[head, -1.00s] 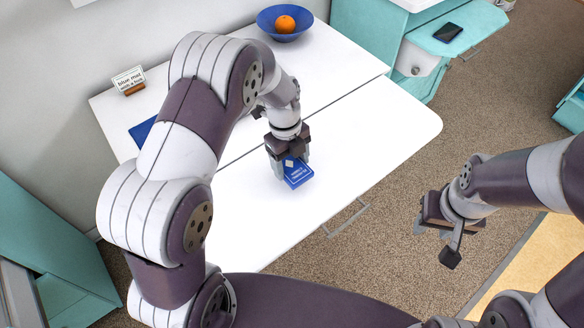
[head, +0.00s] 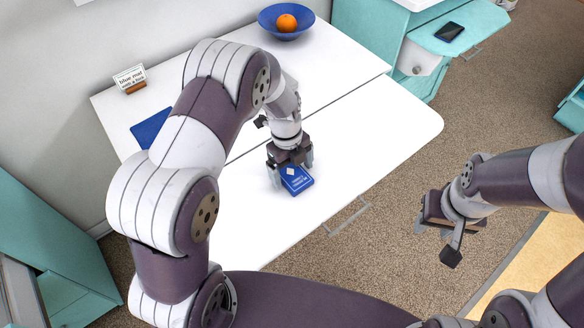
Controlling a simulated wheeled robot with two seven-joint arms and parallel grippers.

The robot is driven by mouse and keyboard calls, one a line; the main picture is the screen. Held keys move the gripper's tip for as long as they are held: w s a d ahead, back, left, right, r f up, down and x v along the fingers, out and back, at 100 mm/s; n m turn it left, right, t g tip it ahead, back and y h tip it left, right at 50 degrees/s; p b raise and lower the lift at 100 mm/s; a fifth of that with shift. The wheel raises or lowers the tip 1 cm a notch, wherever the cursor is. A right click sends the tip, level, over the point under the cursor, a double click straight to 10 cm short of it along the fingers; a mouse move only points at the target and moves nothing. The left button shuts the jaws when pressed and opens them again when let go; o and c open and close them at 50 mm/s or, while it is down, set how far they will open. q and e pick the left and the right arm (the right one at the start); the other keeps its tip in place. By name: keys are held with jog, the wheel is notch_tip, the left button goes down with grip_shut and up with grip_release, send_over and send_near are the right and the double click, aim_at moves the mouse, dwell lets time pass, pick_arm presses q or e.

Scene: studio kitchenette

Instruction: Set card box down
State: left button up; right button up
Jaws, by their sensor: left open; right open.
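The card box (head: 297,181) is a small blue box with white print, lying on the white table (head: 345,150) near its front edge. My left gripper (head: 291,181) is open, with its fingers down at either side of the box; the gripper body hides the box's far end. I cannot tell whether a finger touches it. My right gripper (head: 438,238) is open and empty, off the table at the right, above the floor.
A blue mat (head: 150,129) lies at the table's left, partly behind my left arm. A small sign (head: 130,79) stands behind it. A blue bowl (head: 270,20) with an orange (head: 287,23) sits at the back. The table's right part is clear.

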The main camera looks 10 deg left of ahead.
aim_at(288, 169)
pick_arm(q)
notch_tip(288, 169, up, 11)
jog(key=w+a, duration=0.1)
jog(key=s+a+r+n+t, duration=0.1)
jog(key=s+a+n, duration=0.1)
jog(key=s+n, duration=0.5)
jog(key=s+a+r+n+t+y, duration=0.1)
jog(key=s+n, duration=0.7)
jog(key=n, duration=1)
jog(key=shift+a+r+t, duration=0.25)
jog(key=shift+a+t, duration=0.05)
jog(key=shift+a, duration=0.5)
